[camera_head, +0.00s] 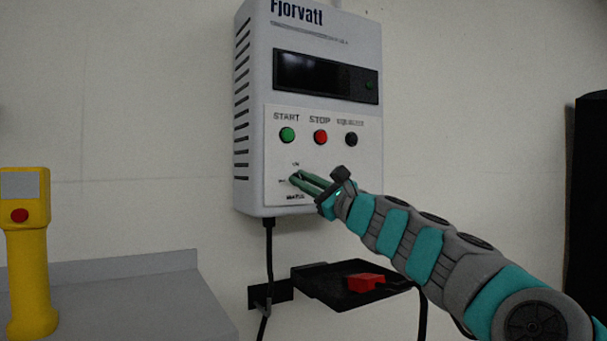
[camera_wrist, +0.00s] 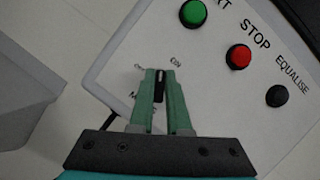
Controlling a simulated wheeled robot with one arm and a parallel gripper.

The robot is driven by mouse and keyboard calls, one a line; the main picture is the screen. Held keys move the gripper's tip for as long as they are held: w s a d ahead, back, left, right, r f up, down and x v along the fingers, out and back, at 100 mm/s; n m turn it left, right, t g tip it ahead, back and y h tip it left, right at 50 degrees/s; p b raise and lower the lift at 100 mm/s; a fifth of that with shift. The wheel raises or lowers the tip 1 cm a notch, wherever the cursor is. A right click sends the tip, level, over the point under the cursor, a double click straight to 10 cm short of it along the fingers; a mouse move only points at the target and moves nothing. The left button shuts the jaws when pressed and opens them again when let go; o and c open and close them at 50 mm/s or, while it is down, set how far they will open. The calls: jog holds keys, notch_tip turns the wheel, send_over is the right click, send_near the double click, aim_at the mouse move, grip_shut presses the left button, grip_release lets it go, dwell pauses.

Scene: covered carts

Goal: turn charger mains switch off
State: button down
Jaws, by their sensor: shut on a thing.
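The charger (camera_head: 312,165) is a grey wall box marked Fjorvatt, with a white front panel. Its mains switch is a small black knob (camera_wrist: 159,88) low on the panel, with ON and OFF marks by it and a MAINS label below. My gripper (camera_head: 294,177) reaches in from the right. Its two green fingers (camera_wrist: 161,77) are shut on the knob, one on each side. In the wrist view the knob stands about upright between the OFF and ON marks; its exact setting is hard to tell. In the head view my fingers mostly hide it.
Green START (camera_head: 287,135), red STOP (camera_head: 320,137) and black EQUALISE (camera_head: 351,139) buttons sit just above the switch. A dark shelf (camera_head: 325,287) with a red connector (camera_head: 365,282) is below. A yellow handset (camera_head: 28,255) stands at the left by a grey surface (camera_head: 130,300).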

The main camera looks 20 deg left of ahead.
jog(key=n+g+p, duration=0.1)
jog(key=n+g, duration=0.1)
jog(key=n, duration=0.1)
jog(key=shift+r+n, duration=0.15)
jog(key=shift+n, duration=0.25)
jog(key=shift+s+a+f+n+g+h+p, duration=0.15)
jog(key=shift+n+g+h, duration=0.25)
jog(key=shift+n, duration=1.05)
jog(key=shift+w+d+f+n+g+h+p, duration=0.1)
jog(key=shift+n+g+h+p, duration=0.3)
jog(key=shift+n, duration=1.1)
jog(key=shift+s+a+f+n+g+h+p, duration=0.15)
jog(key=shift+n+g, duration=0.35)
jog(key=shift+n, duration=0.95)
jog(key=shift+w, duration=0.1)
jog(key=c, duration=0.9)
grip_release()
jog(key=shift+d+r, duration=0.1)
jog(key=shift+d, duration=0.1)
jog(key=b+v, duration=0.1)
jog(key=v, duration=0.6)
jog(key=shift+d, duration=0.25)
